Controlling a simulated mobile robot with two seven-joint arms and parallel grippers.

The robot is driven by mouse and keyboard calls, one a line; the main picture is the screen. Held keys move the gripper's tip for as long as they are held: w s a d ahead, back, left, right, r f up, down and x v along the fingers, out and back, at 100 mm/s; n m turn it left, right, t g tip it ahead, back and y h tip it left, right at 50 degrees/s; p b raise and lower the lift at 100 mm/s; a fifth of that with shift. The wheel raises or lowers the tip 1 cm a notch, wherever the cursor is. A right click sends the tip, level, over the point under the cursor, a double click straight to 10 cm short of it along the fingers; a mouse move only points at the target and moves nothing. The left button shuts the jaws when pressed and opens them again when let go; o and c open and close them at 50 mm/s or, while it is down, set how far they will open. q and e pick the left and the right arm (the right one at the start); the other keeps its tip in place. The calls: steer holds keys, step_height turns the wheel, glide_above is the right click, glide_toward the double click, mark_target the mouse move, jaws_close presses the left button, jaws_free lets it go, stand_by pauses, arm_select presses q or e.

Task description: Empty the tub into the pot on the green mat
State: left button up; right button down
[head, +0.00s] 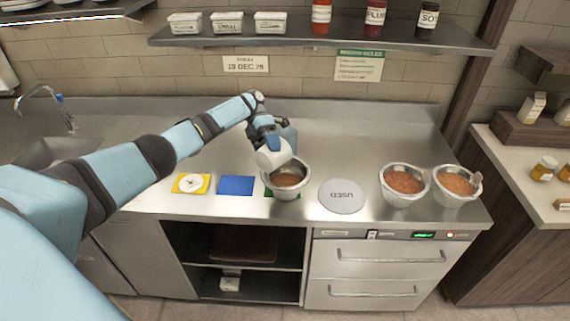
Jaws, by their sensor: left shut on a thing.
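My left gripper (266,136) is shut on a white tub (273,154) above the counter. The tub is tilted, with its lower end over the rim of a metal pot (290,193). The pot stands on the green mat (268,191), most of which it hides. Brown-orange sauce shows inside the pot. I cannot see into the tub, and I cannot tell whether anything is flowing from it. My right gripper is out of view.
A blue mat (236,185) is bare; a yellow mat (180,187) bears a white round piece (192,182). A grey "USED" disc (342,196) is empty. Two sauce-filled pots (404,198) (456,200) stand at right. A shelf (320,40) with tubs and bottles hangs above.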

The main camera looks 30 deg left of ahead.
arm_select(q)
steer(key=shift+w+d, duration=0.1)
steer(key=shift+d, duration=0.1)
steer(key=shift+a, duration=0.2)
steer(key=shift+s+d+f, duration=0.15)
steer(key=shift+s+f, duration=0.05)
steer(key=shift+f, duration=0.05)
steer(key=shift+s+f+m+t, duration=0.15)
steer(key=shift+m+t, duration=0.15)
steer(key=shift+t, duration=0.2)
steer(key=shift+s, duration=0.1)
